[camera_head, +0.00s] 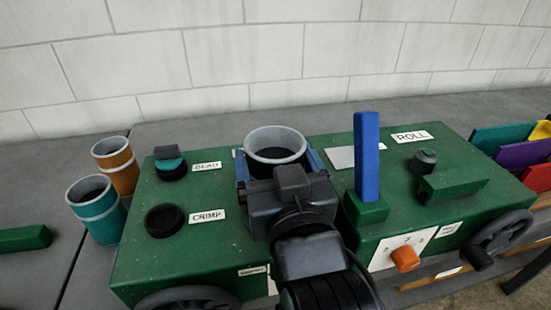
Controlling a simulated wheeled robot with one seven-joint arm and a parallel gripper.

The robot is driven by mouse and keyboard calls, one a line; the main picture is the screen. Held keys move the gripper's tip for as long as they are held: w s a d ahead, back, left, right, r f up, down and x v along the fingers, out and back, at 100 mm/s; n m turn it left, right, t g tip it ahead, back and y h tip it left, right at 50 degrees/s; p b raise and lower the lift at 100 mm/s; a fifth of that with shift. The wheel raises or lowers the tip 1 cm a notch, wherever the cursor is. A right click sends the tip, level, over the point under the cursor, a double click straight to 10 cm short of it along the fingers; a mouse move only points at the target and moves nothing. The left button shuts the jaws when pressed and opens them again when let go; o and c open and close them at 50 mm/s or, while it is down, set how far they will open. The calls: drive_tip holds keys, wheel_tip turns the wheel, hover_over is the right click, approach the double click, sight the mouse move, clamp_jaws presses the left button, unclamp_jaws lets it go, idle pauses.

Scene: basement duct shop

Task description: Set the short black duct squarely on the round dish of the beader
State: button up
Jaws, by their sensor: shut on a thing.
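My gripper (278,165) is seen from behind, shut on the short black duct (277,152), with a blue-edged finger on each side. The duct is upright, with a pale grey rim and a dark inside. My wrist hides its lower part, so I cannot tell whether it touches the green machine (220,250) below. Near the BEAD label, a round black seat (171,172) carries a teal and dark block. Beside the CRIMP label is a round black dish (165,220), which looks empty. Both lie left of my gripper. Any dish under the duct is hidden.
A blue upright lever (366,158) stands close right of my gripper. An orange duct (117,165) and a teal duct (97,208) stand at the machine's left. An orange knob (405,258), handwheel (500,235) and ROLL label (412,136) are at right.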

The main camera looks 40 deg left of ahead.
drive_tip(key=shift+f, duration=0.2)
drive_tip(key=o, duration=0.9)
drive_tip(key=shift+r, duration=0.25)
drive_tip(key=shift+s+d+f, duration=0.1)
drive_tip(key=shift+s+d, duration=0.1)
drive_tip(key=shift+d, duration=0.1)
drive_tip(key=b+v, duration=0.2)
drive_tip(key=v, duration=0.9)
drive_tip(key=shift+s+d, duration=0.1)
drive_tip(key=shift+s, duration=0.05)
